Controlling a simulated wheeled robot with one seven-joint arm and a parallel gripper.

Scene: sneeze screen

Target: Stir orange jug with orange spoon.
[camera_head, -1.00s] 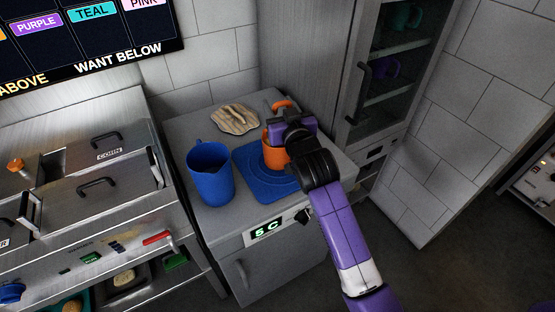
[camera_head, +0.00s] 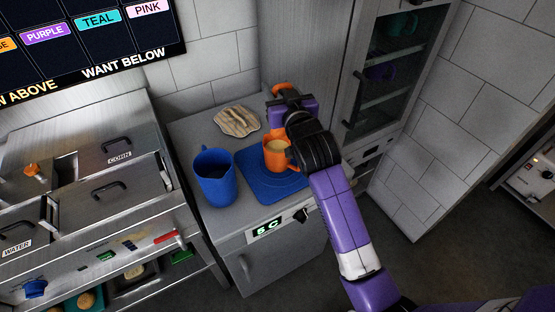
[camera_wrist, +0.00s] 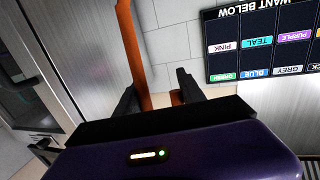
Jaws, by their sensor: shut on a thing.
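The orange jug (camera_head: 272,161) stands upright on the blue mat (camera_head: 259,187) on the grey counter, with pale contents showing inside. My gripper (camera_head: 280,98) is behind and a little right of the jug's opening in the head view. It is shut on the orange spoon (camera_head: 284,87), whose orange end shows beyond the fingers. In the wrist view the spoon (camera_wrist: 131,45) is a long orange strip by the left finger of my gripper (camera_wrist: 158,88). A smaller orange piece shows by the right finger. I cannot see the spoon's lower end.
A blue jug (camera_head: 215,178) stands left of the mat, close to it. A beige striped item (camera_head: 237,121) lies behind on the counter. A cabinet (camera_head: 375,100) with shelved cups rises at the right. Lidded steel bins (camera_head: 125,185) are at the left.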

